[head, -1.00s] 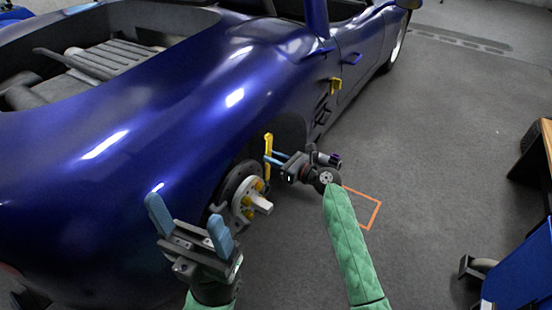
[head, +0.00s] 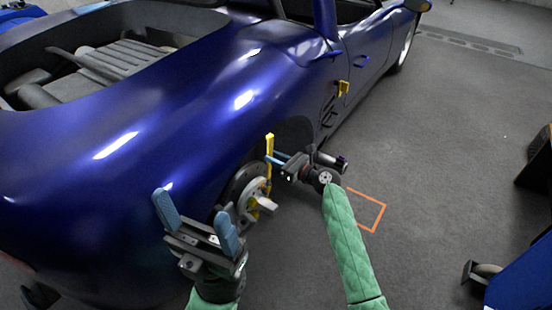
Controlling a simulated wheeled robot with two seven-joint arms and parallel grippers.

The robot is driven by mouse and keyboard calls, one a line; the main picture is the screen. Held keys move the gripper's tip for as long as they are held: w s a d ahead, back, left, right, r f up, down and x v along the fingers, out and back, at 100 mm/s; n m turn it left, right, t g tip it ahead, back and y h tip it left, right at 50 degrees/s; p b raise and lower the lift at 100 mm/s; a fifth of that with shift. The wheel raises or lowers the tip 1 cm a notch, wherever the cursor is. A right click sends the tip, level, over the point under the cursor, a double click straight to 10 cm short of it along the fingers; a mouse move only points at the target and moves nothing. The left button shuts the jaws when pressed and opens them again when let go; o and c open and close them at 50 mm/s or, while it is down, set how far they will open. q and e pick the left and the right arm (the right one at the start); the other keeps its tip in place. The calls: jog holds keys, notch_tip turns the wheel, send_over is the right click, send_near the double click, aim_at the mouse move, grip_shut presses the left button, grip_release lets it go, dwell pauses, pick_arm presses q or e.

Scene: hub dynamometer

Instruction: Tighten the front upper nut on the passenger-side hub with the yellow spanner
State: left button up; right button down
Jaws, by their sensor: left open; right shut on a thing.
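The hub (head: 246,195) sits in the wheel arch of the blue car, a grey disc with yellow parts and a pale block at its centre. The yellow spanner (head: 269,150) stands nearly upright at the hub's right side, its lower end against the hub face. My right gripper (head: 277,157) is shut on the spanner from the right. The nut under the spanner's lower end is too small and hidden to make out. My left gripper (head: 195,218) is open and empty, fingers pointing up, in front of the car body and left of the hub.
The blue car (head: 140,130) fills the left and middle. An orange rectangle (head: 381,215) is marked on the floor right of the hub. A blue wheeled unit (head: 520,280) stands at the lower right. The grey floor between is clear.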

jog(key=w+d+m+p, duration=0.1)
jog(key=p, duration=0.1)
jog(key=w+d+m+p, duration=0.1)
jog(key=w+p, duration=0.1)
jog(key=shift+f+m, duration=0.3)
jog(key=shift+f, duration=0.1)
jog(key=w+d+m+p, duration=0.1)
jog(key=w+d+f+m+p, duration=0.1)
jog(key=p, duration=0.1)
jog(key=shift+w+f+m, duration=0.25)
jog(key=shift+f+m, duration=0.05)
dwell(0.4)
